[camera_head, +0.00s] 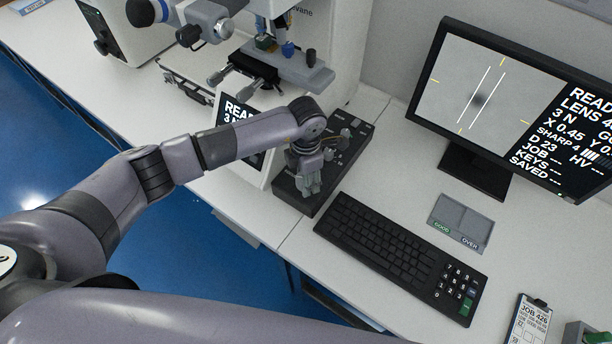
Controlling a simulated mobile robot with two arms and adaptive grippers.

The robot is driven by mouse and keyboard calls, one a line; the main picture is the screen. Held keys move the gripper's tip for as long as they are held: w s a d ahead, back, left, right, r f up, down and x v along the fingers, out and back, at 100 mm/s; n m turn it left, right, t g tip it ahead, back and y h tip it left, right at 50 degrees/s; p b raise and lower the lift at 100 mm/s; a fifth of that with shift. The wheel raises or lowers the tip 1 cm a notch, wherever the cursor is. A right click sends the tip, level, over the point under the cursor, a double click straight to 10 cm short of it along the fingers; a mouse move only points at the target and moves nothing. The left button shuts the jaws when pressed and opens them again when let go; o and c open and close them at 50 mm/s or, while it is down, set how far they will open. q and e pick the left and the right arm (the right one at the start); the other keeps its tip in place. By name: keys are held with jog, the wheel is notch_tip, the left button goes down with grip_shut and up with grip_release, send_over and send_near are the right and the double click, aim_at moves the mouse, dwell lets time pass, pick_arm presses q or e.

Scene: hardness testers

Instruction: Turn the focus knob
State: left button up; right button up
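My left gripper (309,186) points down over the near end of a black control box (290,195) on the bench. Its fingers are small and close together, and I cannot tell whether they are open, shut or around anything. The gripper and wrist cover part of the box. Small grey controls (346,133) show on the box behind the gripper; I cannot tell which control is the focus knob. My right gripper is not in view.
The hardness tester (300,70) stands at the back, above the control box. A tilted screen (232,108) is behind my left forearm. A black keyboard (385,245), a grey two-part tray (462,218) and a clipboard (530,322) lie to the right. Bare bench lies between them.

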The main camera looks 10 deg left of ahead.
pick_arm(q)
jog(key=shift+w+f+m+b, duration=0.15)
jog(key=shift+m+b, duration=0.35)
jog(key=shift+b, duration=0.45)
jog(key=m+b, duration=1.2)
jog(key=b, duration=0.4)
jog(key=shift+b, duration=0.4)
jog(key=shift+m+b, duration=1.3)
jog(key=shift+b, duration=0.05)
jog(key=shift+r, duration=0.2)
jog(key=o, duration=1.2)
jog(key=shift+c, duration=0.2)
